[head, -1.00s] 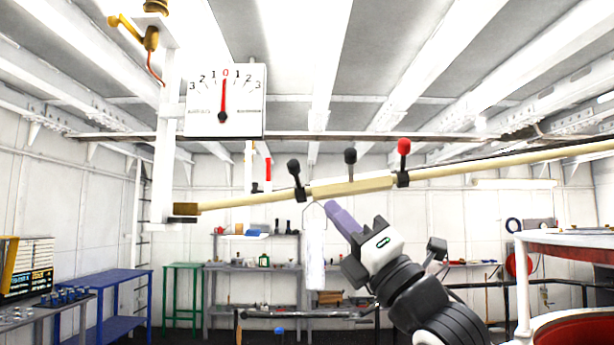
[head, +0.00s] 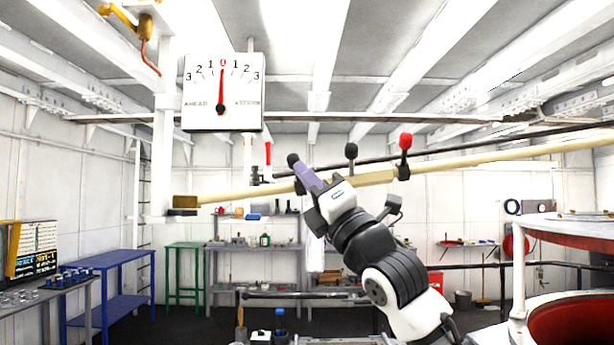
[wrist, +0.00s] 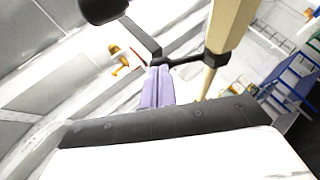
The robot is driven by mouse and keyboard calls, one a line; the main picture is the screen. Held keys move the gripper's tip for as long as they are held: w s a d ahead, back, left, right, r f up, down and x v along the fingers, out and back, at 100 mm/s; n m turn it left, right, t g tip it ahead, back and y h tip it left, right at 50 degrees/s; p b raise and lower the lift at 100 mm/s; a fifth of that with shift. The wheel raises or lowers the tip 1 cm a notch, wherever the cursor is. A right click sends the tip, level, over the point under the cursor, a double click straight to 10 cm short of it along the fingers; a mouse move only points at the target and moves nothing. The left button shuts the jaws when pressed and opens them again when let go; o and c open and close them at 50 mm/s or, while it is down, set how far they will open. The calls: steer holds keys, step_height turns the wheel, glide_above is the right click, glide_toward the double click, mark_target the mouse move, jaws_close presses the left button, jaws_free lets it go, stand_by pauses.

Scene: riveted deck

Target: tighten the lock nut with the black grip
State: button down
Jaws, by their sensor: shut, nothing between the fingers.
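A pale rod crosses the head view, with a thicker sleeve (head: 375,178) in its middle. At the sleeve's left end is a lock nut with a lever and black grip (head: 293,160). A second black-knobbed lever (head: 351,151) stands on the sleeve, and a red-knobbed lever (head: 405,141) at its right end. My gripper (head: 300,168) is shut and empty, its purple fingers right beside the left lever and partly hiding it. In the wrist view the fingertips (wrist: 159,69) are at the bend of the black lever (wrist: 143,40); I cannot tell if they touch.
A gauge (head: 222,92) with a red needle near 0 hangs left, above the rod's end block (head: 186,202). A blue table (head: 110,275) and shelves (head: 250,247) stand behind. A red-and-white round structure (head: 570,235) is at the right.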

steer(key=shift+w+r+m+t+h+p, duration=0.2)
steer(key=shift+r+m+t+h+p, duration=0.4)
steer(key=shift+r+m+h+p, duration=0.7)
steer(key=shift+f+b, duration=0.1)
steer(key=shift+b, duration=0.3)
steer(key=shift+a+f, duration=0.1)
